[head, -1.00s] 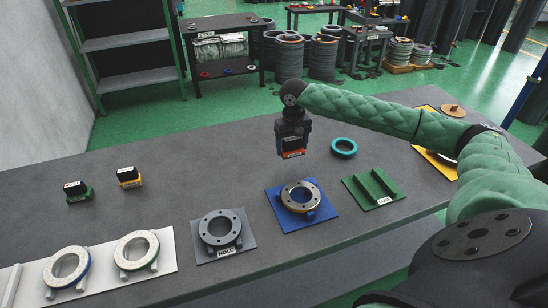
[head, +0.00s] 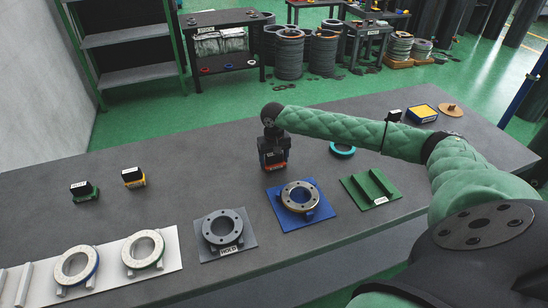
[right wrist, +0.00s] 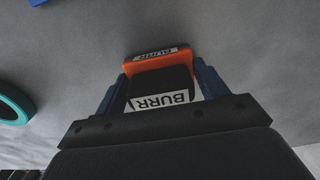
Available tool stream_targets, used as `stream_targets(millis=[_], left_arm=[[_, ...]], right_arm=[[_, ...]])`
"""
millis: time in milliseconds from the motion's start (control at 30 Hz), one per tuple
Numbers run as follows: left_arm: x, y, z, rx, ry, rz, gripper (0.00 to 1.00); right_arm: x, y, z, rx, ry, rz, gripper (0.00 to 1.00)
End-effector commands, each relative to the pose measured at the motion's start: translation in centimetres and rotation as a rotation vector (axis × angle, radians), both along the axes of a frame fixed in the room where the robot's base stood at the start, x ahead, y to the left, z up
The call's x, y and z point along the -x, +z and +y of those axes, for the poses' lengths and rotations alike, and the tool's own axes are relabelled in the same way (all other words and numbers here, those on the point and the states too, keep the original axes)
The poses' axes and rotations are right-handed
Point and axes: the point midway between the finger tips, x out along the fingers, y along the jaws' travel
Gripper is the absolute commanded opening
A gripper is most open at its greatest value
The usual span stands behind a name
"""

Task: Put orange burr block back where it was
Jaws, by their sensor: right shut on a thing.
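The orange burr block (head: 274,167) has an orange base, a black upper part and white labels reading BURR. My right gripper (head: 272,158) is shut on it and points down behind the blue plate. In the right wrist view the block (right wrist: 150,66) sits between both fingers of the gripper (right wrist: 161,92), with grey tabletop beyond it. I cannot tell whether its underside touches the table. The green block (head: 84,191) and the yellow block (head: 133,178), both with black tops, stand at the left of the table. My left gripper is not in view.
The blue plate (head: 325,211) bears a metal flanged ring, with the grey HOLD plate (head: 205,253) to its left and the green plate (head: 390,197) to its right. A teal ring (head: 342,149) lies behind. The tabletop between the yellow block and my right gripper is clear.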

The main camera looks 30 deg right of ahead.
Motion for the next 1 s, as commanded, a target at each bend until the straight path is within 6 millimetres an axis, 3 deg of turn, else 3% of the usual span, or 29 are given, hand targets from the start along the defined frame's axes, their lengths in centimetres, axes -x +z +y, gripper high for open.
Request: stream_targets(millis=[333, 367, 467, 900, 1000], left_arm=[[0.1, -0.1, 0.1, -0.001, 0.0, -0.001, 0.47], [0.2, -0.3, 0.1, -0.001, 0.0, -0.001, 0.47], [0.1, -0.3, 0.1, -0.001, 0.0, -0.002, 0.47], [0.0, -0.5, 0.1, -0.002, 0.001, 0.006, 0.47], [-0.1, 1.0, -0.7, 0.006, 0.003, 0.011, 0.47]], right_arm=[[0.0, -0.1, 0.0, -0.001, 0.0, 0.0, 0.51], [0.0, -0.2, 0.0, -0.001, 0.0, 0.0, 0.74], [0.0, -0.2, 0.0, -0.001, 0.0, -0.001, 0.94], [-0.1, 0.4, 0.0, 0.0, -0.001, -0.002, 0.94], [-0.1, 1.5, 0.0, -0.001, -0.001, -0.004, 0.94]])
